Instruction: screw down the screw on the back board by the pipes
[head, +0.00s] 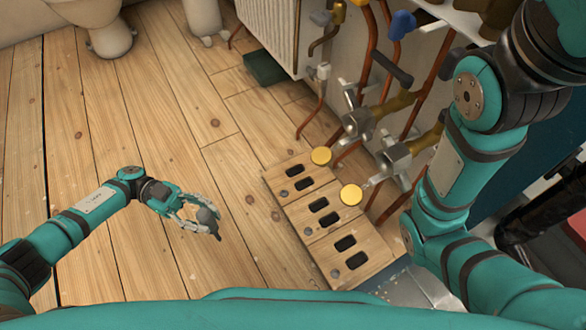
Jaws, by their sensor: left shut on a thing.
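Wooden boards with dark slots lie in a row on the floor by the pipes. The back board (275,178) is the farthest, with a small grey round screw head (284,193) at its left side; how deep it sits is too small to tell. My left gripper (203,216) is shut on a dark grey tool (208,217) with a short thin tip pointing down. It is left of the boards, apart from them. The fingers partly hide the tool. My right arm fills the right side of the view; its gripper is out of view.
Copper pipes (370,50) with grey valves (394,158) rise behind. A dark green box (264,68) lies by the white radiator (268,25). The plank floor (130,110) at left is clear.

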